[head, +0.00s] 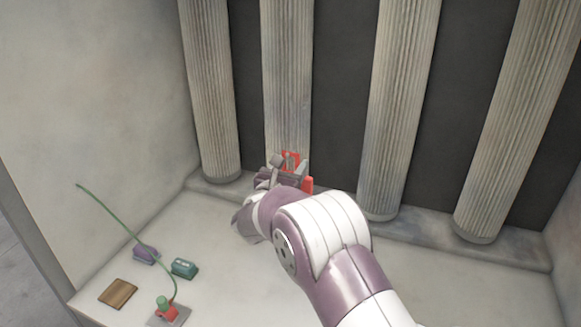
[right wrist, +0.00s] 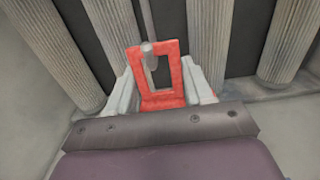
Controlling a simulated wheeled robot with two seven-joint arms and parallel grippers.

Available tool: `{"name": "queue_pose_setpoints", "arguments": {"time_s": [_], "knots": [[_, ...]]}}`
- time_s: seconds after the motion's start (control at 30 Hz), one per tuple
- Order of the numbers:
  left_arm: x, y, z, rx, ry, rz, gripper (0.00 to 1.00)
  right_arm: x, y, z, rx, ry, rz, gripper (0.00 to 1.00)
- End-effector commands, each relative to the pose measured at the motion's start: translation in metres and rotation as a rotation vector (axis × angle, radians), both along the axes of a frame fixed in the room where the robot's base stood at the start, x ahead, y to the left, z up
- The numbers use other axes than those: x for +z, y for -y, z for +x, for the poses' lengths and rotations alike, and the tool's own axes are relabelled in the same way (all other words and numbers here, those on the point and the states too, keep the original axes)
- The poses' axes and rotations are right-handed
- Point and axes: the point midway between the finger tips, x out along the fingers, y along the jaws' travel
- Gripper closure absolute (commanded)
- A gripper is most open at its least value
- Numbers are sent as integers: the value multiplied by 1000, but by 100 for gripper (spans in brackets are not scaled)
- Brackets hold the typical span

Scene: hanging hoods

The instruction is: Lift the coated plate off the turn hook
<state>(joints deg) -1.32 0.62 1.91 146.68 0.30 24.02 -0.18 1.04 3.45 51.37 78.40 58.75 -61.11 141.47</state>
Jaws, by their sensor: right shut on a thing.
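The coated plate (right wrist: 153,98) is a red rectangular frame with an open window, upright in the right wrist view. A grey rod, which looks like the turn hook (right wrist: 149,50), comes down from the top of that view, and its thick end overlaps the plate's window. I cannot tell whether they touch. My right gripper (right wrist: 160,95) is shut on the lower part of the plate, with a pale finger on each side. In the head view the plate (head: 291,159) shows small above my right gripper (head: 285,175), and the hook is hard to make out. My left gripper is not in view.
Fluted grey columns (head: 400,100) stand along a ledge behind my right gripper. On the pale surface at lower left are a brown block (head: 118,293), a purple block (head: 146,254), a teal block (head: 184,268) and a red-and-green piece (head: 166,306) by a long green wire.

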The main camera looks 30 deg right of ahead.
Motion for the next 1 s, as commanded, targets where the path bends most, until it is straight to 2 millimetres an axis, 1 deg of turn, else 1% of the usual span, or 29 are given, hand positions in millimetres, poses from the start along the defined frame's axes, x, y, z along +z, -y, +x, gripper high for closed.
{"name": "queue_pose_setpoints", "arguments": {"time_s": [0.37,0.8,1.0], "knots": [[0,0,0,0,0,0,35,3,0,0,0,1,0,98],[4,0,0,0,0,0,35,25,0,0,0,3,0,98],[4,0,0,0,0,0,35,28,0,0,0,1,-1,98]]}}
